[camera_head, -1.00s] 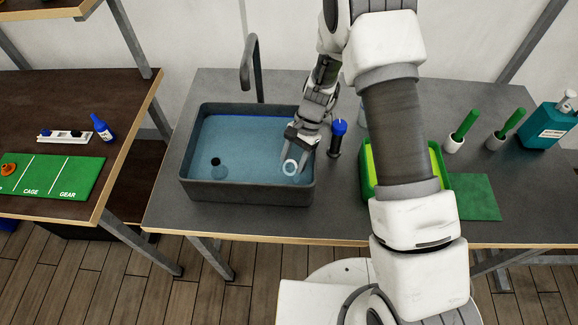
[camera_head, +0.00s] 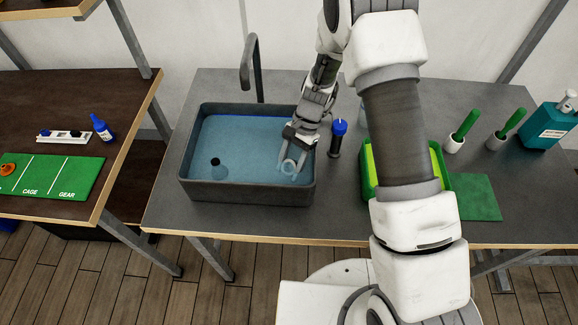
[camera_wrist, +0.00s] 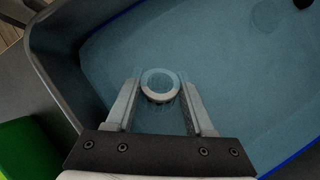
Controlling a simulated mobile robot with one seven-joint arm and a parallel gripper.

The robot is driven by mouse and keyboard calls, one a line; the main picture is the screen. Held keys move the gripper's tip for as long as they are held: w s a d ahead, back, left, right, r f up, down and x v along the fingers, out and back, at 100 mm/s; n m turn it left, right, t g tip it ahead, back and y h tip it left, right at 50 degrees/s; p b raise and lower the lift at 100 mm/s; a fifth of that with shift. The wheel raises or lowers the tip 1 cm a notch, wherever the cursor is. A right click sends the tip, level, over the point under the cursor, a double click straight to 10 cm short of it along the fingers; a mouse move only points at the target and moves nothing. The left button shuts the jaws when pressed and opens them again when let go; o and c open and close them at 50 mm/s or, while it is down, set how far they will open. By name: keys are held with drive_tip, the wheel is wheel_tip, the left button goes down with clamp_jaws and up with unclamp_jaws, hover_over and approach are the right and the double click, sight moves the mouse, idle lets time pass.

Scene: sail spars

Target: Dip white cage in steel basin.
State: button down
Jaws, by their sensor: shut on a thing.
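The basin (camera_head: 196,190) is a dark grey box filled with blue water, in the middle of the head view; it fills most of the wrist view (camera_wrist: 62,82). My gripper (camera_head: 292,158) points down into its right side. The white cage shows as a pale ring (camera_head: 287,167) at the fingertips. In the wrist view the ring (camera_wrist: 160,94) sits between the two fingers of my gripper (camera_wrist: 160,100), which are shut on it. The cage looks tinted and dimmed by the water, so it appears at least partly under the surface. Its lower part is hard to see.
A faucet (camera_head: 247,70) stands behind the basin. A blue-capped dark bottle (camera_head: 337,138) stands close to its right wall. A green tray (camera_head: 369,184) is partly hidden behind my arm. Green-handled brushes (camera_head: 463,126) and a teal bottle (camera_head: 551,127) stand further right. A green mat (camera_head: 62,178) lies on the left table.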

drive_tip(key=shift+d, duration=0.2)
drive_tip(key=shift+a, duration=0.1)
drive_tip(key=shift+a, duration=0.45)
drive_tip(key=shift+d, duration=0.25)
drive_tip(key=shift+d, duration=0.3)
drive_tip(key=shift+a, duration=0.2)
drive_tip(key=shift+a+b, duration=0.3)
idle(0.4)
